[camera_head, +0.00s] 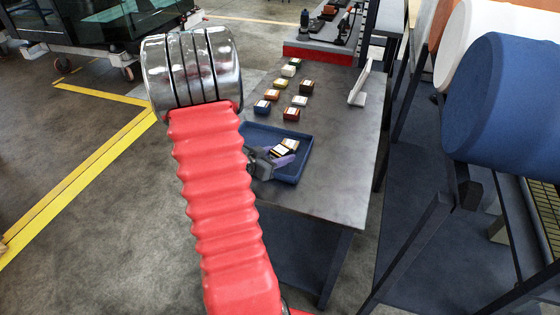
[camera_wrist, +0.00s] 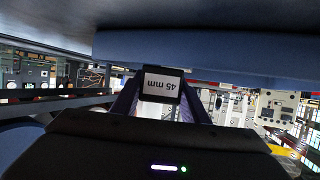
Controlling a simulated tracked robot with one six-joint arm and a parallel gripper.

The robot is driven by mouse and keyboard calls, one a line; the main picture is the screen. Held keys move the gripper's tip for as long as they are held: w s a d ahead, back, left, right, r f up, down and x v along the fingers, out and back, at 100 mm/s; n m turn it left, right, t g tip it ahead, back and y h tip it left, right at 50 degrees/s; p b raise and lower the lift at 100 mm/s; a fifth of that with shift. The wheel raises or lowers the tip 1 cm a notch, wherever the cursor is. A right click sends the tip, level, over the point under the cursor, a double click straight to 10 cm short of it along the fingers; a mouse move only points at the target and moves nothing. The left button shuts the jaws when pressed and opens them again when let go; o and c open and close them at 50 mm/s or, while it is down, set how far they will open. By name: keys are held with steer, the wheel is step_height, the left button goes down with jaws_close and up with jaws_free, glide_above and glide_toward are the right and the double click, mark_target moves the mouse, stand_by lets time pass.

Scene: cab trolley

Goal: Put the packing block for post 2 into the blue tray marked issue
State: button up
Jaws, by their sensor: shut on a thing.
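The blue tray (camera_head: 307,156) lies on the near part of the grey table. My gripper (camera_head: 282,158) is low over the tray, its dark purple fingers reaching in from the left. It is shut on a small dark block (camera_wrist: 162,86) with a white label, which reads "45 mm" upside down in the wrist view. In the head view a block with pale label faces (camera_head: 291,145) shows at the fingertips, inside the tray's outline. I cannot tell whether it touches the tray floor. The tray (camera_wrist: 220,55) also fills a broad band in the wrist view. No issue mark is readable.
Several small labelled blocks (camera_head: 291,113) in mixed colours stand in rows on the table (camera_head: 345,150) beyond the tray. A pale angled piece (camera_head: 360,86) stands near the table's right edge. Large blue and white rolls (camera_head: 510,100) are on a rack at right.

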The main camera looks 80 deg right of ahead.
steer(key=shift+f, duration=1.25)
steer(key=shift+f, duration=0.25)
steer(key=o, duration=0.8)
steer(key=shift+f, duration=0.1)
steer(key=shift+o, duration=0.2)
steer(key=shift+a, duration=0.1)
steer(key=shift+f, duration=0.1)
steer(key=shift+s, duration=0.1)
